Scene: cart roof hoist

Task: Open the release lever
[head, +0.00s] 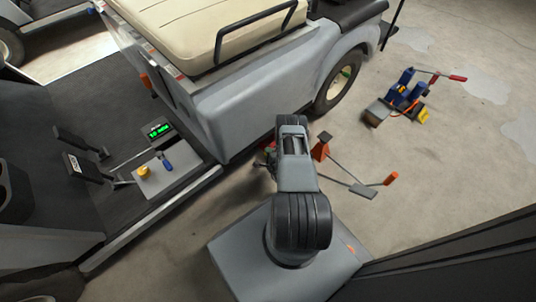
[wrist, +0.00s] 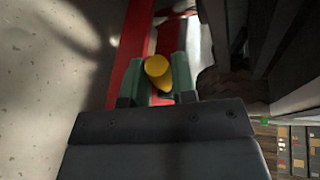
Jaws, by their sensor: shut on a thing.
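In the wrist view a yellow knob (wrist: 157,69) sits between the two greenish fingers of my gripper (wrist: 160,88), which is shut on it. The knob looks like the end of the release lever, but the rest of the lever is hidden. Red metal bars (wrist: 128,60) run beside and beyond the fingers. In the head view my arm hides most of this spot. Only a little red shows low beside the cart's body, near my gripper (head: 266,156).
The grey cart (head: 235,110) with a beige seat (head: 190,25) stands close on the left. An orange stand (head: 321,147) and a bar with an orange grip (head: 390,179) are right of my arm. A blue device (head: 404,92) with a red-ended handle lies farther right. Open concrete floor surrounds them.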

